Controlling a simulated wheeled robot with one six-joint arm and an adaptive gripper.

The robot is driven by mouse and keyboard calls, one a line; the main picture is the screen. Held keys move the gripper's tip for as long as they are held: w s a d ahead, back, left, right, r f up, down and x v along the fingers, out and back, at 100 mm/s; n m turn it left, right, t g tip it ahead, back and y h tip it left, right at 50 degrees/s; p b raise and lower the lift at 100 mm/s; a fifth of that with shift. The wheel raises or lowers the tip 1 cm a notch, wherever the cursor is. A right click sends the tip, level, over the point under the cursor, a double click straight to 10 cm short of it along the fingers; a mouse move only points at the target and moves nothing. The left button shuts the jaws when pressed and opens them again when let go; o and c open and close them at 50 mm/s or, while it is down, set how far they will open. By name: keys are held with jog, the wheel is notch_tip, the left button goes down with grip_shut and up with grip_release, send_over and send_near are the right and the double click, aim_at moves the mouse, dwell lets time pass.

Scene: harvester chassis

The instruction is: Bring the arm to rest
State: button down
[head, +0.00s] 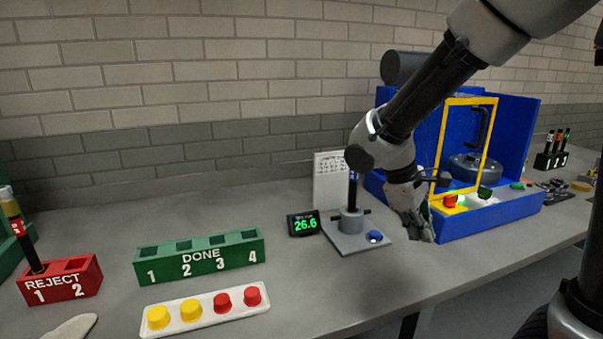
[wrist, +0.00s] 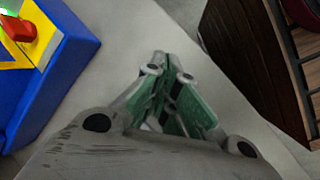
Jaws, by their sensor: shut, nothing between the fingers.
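My arm reaches in from the upper right of the head view and bends down at the wrist. My gripper (head: 428,236) hangs low over the table's front area, just left of the blue machine's base. In the wrist view my gripper (wrist: 163,55) has its green-padded fingers brought together at the tips, with nothing held. The grey table (wrist: 130,25) lies beneath it. I cannot tell the exact gap between fingertips and table.
The blue machine (head: 500,217) with a yellow frame stands close right of my gripper. A stand with a blue button (head: 375,237) and a display (head: 303,223) are left. The green DONE rack (head: 200,262), red REJECT rack (head: 60,281) and cap tray (head: 205,312) stand further left.

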jog(key=s+d+r+m+t+y, duration=0.4)
jog(key=s+d+r+m, duration=0.5)
jog(key=s, duration=0.4)
jog(key=shift+s+d+r+y, duration=0.25)
jog(key=shift+s+r+y, duration=0.05)
jog(key=shift+r+y, duration=0.1)
